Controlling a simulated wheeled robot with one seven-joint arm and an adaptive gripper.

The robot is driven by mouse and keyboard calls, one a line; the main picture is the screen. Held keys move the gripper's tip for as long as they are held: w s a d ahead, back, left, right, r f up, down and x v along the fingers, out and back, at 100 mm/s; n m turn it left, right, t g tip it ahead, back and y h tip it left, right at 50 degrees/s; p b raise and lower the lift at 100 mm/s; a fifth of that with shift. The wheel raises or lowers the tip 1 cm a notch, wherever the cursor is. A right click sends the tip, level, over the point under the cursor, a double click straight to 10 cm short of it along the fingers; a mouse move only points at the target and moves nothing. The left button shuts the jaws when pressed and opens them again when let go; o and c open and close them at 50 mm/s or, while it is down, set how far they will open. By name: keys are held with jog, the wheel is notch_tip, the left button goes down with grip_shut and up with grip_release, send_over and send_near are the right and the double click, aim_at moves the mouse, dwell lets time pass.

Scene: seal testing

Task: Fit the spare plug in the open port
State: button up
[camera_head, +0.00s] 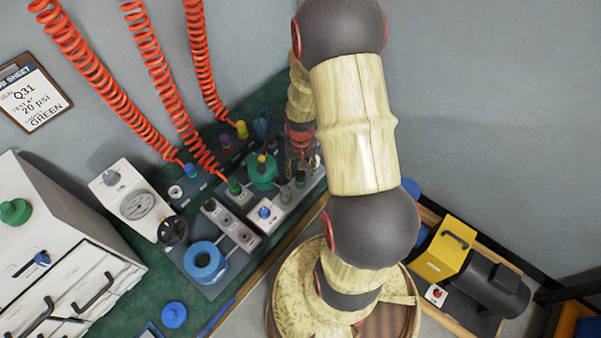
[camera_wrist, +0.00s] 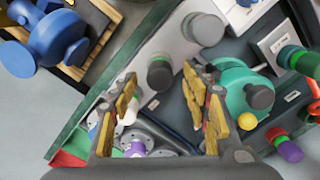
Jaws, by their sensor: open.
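My gripper (camera_wrist: 160,76) is open in the wrist view, its two yellow-padded fingers apart. A dark grey cylindrical plug (camera_wrist: 159,74) shows between and beyond the fingertips; I cannot tell how near it is. A similar dark plug (camera_wrist: 205,28) stands farther up on the pale block (camera_wrist: 178,45). Small pale and purple parts (camera_wrist: 135,147) lie low between the fingers, partly hidden. In the head view, the grey manifold (camera_head: 209,221) has several round ports. I cannot tell which port is open or which part is the spare plug. My arm hides part of the fixture.
A green valve body (camera_wrist: 233,92) is right of the fingers. Red coiled hoses (camera_head: 160,75) hang to the bench. A gauge box (camera_head: 128,187) and a blue ring fitting (camera_head: 206,262) stand left. A yellow-fronted machine (camera_head: 444,249) is at right.

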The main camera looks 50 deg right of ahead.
notch_tip(320, 180, up, 11)
jog(key=shift+f, duration=0.2)
jog(key=shift+s, duration=0.1)
dwell(0.5)
jog(key=s+a+r+n+t, duration=0.2)
jog(key=s+a+r+n, duration=0.1)
jog(key=a+r, duration=0.8)
jog(key=s+a+r+n+t, duration=0.3)
jog(key=s+a+r+n, duration=0.1)
jog(key=a+r, duration=0.7)
notch_tip(320, 180, up, 4)
jog(key=shift+s+a+f+n+t, duration=0.15)
jog(key=shift+a+n+t, duration=0.2)
jog(key=shift+n, duration=0.25)
jog(key=shift+o, duration=0.4)
